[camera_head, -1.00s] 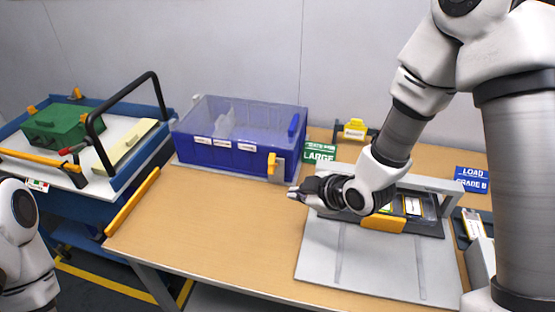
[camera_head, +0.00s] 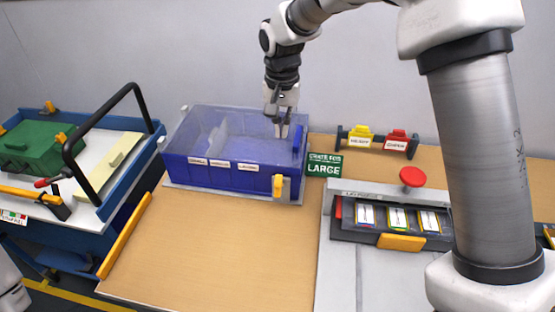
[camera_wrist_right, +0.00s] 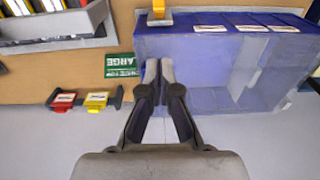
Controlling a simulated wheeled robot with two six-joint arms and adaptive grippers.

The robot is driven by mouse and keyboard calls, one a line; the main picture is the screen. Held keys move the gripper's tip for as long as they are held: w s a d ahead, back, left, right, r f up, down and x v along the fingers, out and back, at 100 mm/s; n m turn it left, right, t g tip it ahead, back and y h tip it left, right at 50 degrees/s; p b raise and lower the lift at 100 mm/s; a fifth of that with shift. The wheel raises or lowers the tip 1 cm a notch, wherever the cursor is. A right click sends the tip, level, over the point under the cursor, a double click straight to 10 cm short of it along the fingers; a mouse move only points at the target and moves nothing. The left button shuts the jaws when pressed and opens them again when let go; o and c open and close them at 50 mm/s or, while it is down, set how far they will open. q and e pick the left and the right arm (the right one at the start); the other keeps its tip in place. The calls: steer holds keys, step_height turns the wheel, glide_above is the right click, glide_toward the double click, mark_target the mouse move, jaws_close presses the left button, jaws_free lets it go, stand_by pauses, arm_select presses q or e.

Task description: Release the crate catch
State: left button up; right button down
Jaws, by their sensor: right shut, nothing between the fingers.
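The blue crate (camera_head: 225,172) with clear upper walls stands at the back of the wooden table. It also shows upside down in the right wrist view (camera_wrist_right: 185,45). An orange-yellow catch (camera_head: 278,186) sits at the right end of its front face and appears at the top of the wrist view (camera_wrist_right: 157,12). A blue upright bar (camera_head: 297,138) is on the crate's right end. My right gripper (camera_head: 281,132) points down over the crate's right end, beside the blue bar and behind the catch. It is shut and empty; its fingertips (camera_wrist_right: 158,64) appear apart from the catch. My left gripper is out of view.
A green LARGE sign (camera_head: 323,165) stands right of the crate. A rack (camera_head: 377,140) with yellow and red tagged pieces is behind. A grey fixture with a red knob (camera_head: 412,176) stands at right. A blue cart (camera_head: 148,150) is at left. The table's front middle is clear.

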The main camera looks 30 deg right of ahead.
glide_above(278, 164)
step_height(278, 164, down, 7)
steer(key=s, duration=0.1)
steer(key=s+a+f+p, duration=0.1)
steer(key=s+f, duration=0.1)
steer(key=shift+s+a+f, duration=0.1)
steer(key=shift+a+f, duration=0.05)
steer(key=shift+a, duration=0.15)
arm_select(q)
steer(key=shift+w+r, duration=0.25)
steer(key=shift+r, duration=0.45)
arm_select(e)
steer(key=shift+f, duration=0.15)
arm_select(q)
steer(key=shift+p, duration=0.3)
